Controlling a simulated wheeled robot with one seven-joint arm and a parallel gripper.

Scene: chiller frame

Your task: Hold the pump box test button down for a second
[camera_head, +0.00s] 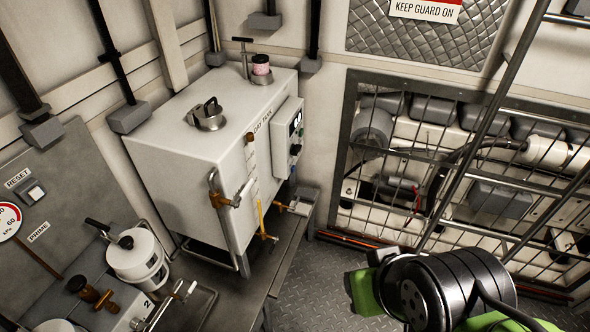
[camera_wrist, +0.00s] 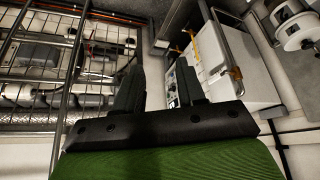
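A white control box (camera_head: 287,137) is fixed to the right side of the day tank (camera_head: 190,160) in the head view. My dark and green arm shows at the lower right of the head view.
A barred guard (camera_head: 450,170) covers machinery on the right. A bench (camera_head: 290,255) runs below the tank. Patterned floor (camera_head: 330,275) lies open between bench and guard.

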